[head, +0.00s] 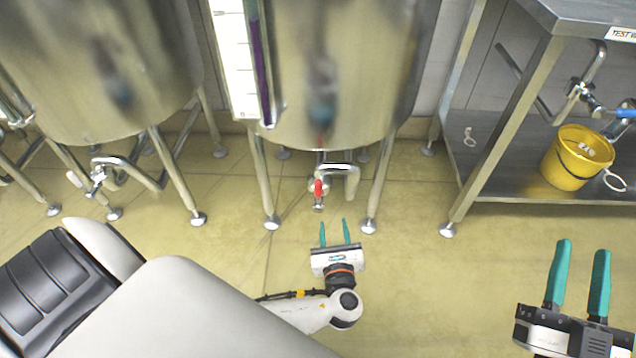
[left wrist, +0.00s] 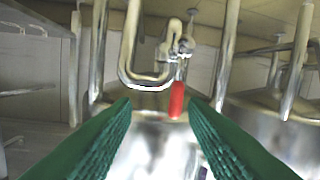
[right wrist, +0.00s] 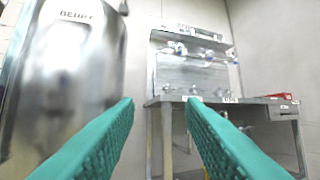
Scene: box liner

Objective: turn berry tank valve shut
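The berry tank (head: 345,70) is the steel tank in the middle of the head view. Its label reads BERRY in the right wrist view (right wrist: 75,60). Under it a bent pipe carries a valve with a red handle (head: 319,187). In the left wrist view the red handle (left wrist: 177,100) lies ahead, between the two green fingers and not touched. My left gripper (head: 334,232) is open and empty, on the floor side just below the valve in the head view. My right gripper (head: 581,262) is open and empty at the lower right, far from the valve.
Another steel tank (head: 95,60) with its own pipe and valve (head: 97,178) stands at left. A steel bench (head: 495,160) at right holds a yellow bucket (head: 577,158) on its lower shelf. Tank legs (head: 262,180) flank the valve. Floor in front is clear.

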